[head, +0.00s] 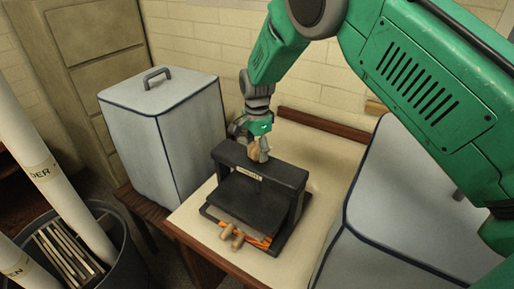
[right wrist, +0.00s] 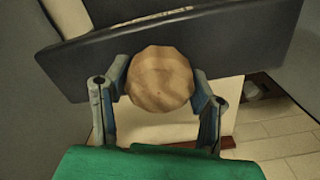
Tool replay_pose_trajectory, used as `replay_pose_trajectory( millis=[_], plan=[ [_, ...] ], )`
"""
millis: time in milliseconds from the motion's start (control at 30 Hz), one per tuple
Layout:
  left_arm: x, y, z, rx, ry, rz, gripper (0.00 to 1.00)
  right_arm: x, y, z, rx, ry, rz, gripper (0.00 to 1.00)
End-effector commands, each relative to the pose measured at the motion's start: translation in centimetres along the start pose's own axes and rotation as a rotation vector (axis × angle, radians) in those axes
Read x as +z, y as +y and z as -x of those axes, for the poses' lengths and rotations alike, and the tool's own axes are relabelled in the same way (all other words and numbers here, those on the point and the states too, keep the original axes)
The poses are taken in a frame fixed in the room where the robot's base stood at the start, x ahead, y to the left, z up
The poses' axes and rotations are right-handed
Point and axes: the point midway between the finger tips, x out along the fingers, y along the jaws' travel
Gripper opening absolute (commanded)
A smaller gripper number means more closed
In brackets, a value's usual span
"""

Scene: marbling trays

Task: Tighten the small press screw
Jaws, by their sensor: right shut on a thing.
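The small black press (head: 247,207) stands on a pale table. Its screw has a rounded wooden knob (right wrist: 161,79) above the dark top beam (right wrist: 215,48). My right gripper (head: 260,149) is above the beam, with its fingers around the knob, one on each side, shut on it. In the right wrist view my right gripper (right wrist: 160,92) shows both fingers against the knob's sides. The screw's shaft is hidden. My left gripper is not in the head view.
A grey covered box (head: 165,125) stands left of the press and another (head: 400,225) right of it. Wooden pieces (head: 230,236) lie at the press's front. A dark bin (head: 110,225) with rolls is at lower left. The table's left front edge (head: 215,262) is close to the press.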

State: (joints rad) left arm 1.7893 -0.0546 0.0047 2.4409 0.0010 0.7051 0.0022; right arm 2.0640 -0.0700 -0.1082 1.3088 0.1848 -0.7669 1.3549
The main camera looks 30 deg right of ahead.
Motion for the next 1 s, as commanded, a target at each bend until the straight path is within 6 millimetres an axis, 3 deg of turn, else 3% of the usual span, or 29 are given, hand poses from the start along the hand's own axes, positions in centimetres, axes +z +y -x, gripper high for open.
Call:
replay_pose_trajectory(
  millis=[1000],
  plan=[
    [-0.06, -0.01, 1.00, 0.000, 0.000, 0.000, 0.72, 0.07, -0.70, 0.10, -0.008, -0.006, -0.899, 0.21]
  ],
)
